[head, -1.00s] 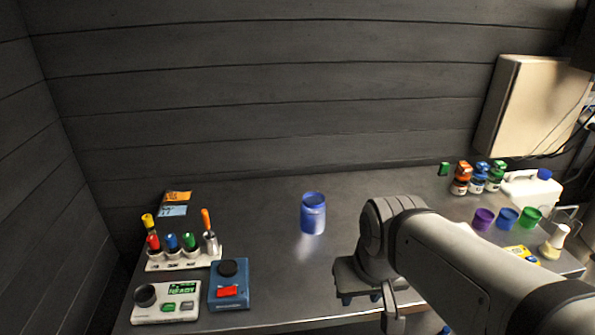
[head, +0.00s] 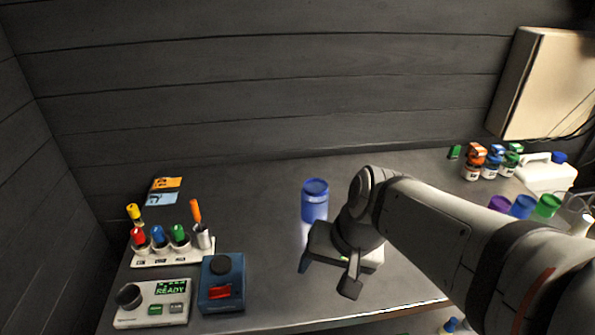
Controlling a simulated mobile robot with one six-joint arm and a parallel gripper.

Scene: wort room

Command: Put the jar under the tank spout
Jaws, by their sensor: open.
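A blue jar (head: 314,203) with a darker blue lid stands upright in the middle of the dark worktop. My gripper (head: 328,276) is in front of it, lower in the head view, and a little to its right. Its two fingers are spread apart with nothing seen between them. The gripper looks apart from the jar, but the exact distance is hard to tell. I cannot make out a tank or a spout in this view.
At left are a white rack (head: 172,252) of coloured tools, a white device (head: 153,303) reading READY, and a blue box (head: 222,282). At right are small lidded bottles (head: 493,163), coloured cups (head: 523,206) and a white jug (head: 547,173). The worktop (head: 255,200) left of the jar is clear.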

